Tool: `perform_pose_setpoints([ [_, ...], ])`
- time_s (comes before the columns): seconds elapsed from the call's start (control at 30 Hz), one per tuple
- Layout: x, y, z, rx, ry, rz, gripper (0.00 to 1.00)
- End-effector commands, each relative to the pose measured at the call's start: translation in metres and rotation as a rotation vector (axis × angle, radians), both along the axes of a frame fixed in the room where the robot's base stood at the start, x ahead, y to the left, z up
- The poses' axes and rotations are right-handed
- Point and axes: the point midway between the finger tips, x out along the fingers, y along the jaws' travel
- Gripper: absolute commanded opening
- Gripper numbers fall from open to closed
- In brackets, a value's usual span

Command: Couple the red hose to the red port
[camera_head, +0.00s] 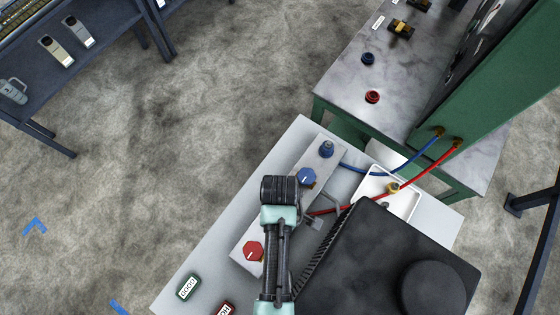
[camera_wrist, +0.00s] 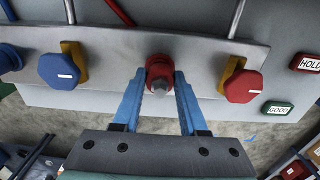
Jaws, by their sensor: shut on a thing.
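The red hose (camera_head: 434,166) runs from the green cabinet down to the trolley and passes behind my gripper. It also shows at the top of the wrist view (camera_wrist: 120,12). My gripper (camera_wrist: 160,92) is shut on a red coupling (camera_wrist: 158,64) with a grey tip, between its two blue fingers. In the head view my gripper (camera_head: 280,190) is over the grey manifold block (camera_head: 240,245), between the blue knob (camera_head: 307,176) and the red knob (camera_head: 253,251). The coupling is hidden there. The red port is not clearly visible, and I cannot tell whether the coupling is seated.
The blue hose (camera_head: 385,172) ends at a blue coupling (camera_head: 326,149) on the block's far end. A white tray (camera_head: 408,205) and a black case (camera_head: 390,265) lie to the right. Green (camera_head: 187,287) and red (camera_head: 224,308) tags lie at the front. Caps sit on the bench (camera_head: 340,85).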

Motion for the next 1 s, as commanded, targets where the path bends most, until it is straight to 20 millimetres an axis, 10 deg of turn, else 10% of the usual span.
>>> perform_pose_setpoints([
  [0.37, 0.000, 0.000, -0.008, 0.000, -0.001, 0.000, 0.00],
  [0.4, 0.000, 0.000, -0.007, 0.000, -0.001, 0.000, 0.49],
  [0.57, 0.000, 0.000, -0.007, 0.000, -0.001, 0.000, 0.77],
  [1.0, 0.001, 0.000, 0.002, 0.000, -0.002, 0.000, 0.77],
])
